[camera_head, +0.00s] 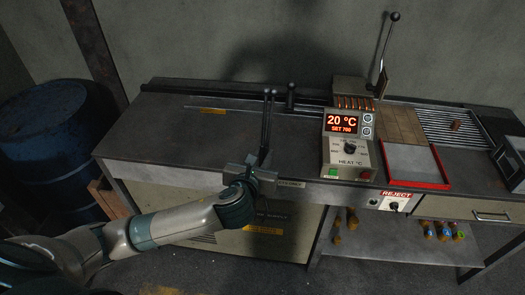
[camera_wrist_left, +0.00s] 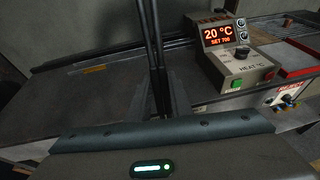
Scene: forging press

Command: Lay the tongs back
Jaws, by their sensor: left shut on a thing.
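The tongs (camera_head: 267,122) show as two thin dark rods with small knobbed ends, rising nearly upright from my left gripper (camera_head: 263,160) in the head view. My left gripper is shut on them at the front edge of the workbench (camera_head: 150,135). In the left wrist view, the tongs (camera_wrist_left: 151,45) run up from between the dark fingers of the left gripper (camera_wrist_left: 160,98). Their lower part is hidden by the gripper. My right gripper is not in view.
The heater control box (camera_head: 347,150) reads 20 °C and stands right of the tongs. A dark upright post with a knob (camera_head: 291,97) stands behind them. A red-rimmed tray (camera_head: 415,185) lies further right. The benchtop left of the tongs is mostly clear.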

